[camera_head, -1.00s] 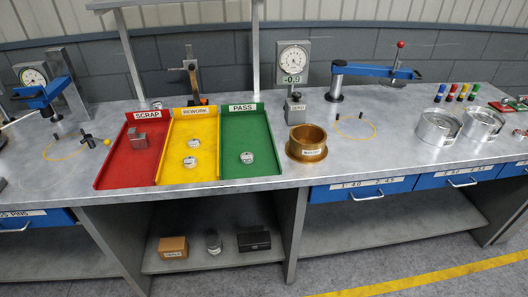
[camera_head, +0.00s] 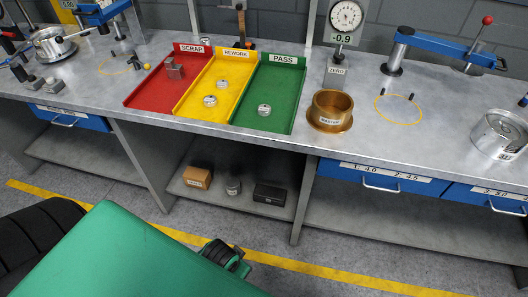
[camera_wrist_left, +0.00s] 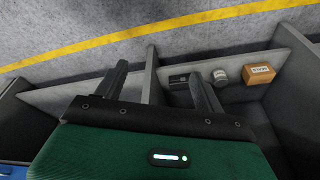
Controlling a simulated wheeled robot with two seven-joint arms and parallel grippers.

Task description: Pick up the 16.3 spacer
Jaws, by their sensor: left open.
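My left gripper (camera_wrist_left: 157,72) is open and empty in the left wrist view, its two dark fingers apart with the under-bench shelf beyond them. In the head view a green part of my arm fills the bottom left. I cannot read 16.3 on anything, so I cannot tell which piece is the spacer. Small round labelled pieces lie in the trays: two in the yellow REWORK tray, one nearer (camera_head: 210,101) and one farther (camera_head: 222,84), and one in the green PASS tray (camera_head: 264,110). My right gripper is not in view.
The lower shelf holds a brown box (camera_head: 197,178), a grey cylinder (camera_head: 233,187) and a black box (camera_head: 270,194). A grey block (camera_head: 174,70) lies in the red SCRAP tray (camera_head: 150,93). A brass MASTER ring (camera_head: 331,109) stands right of the trays, beside a dial gauge (camera_head: 345,17).

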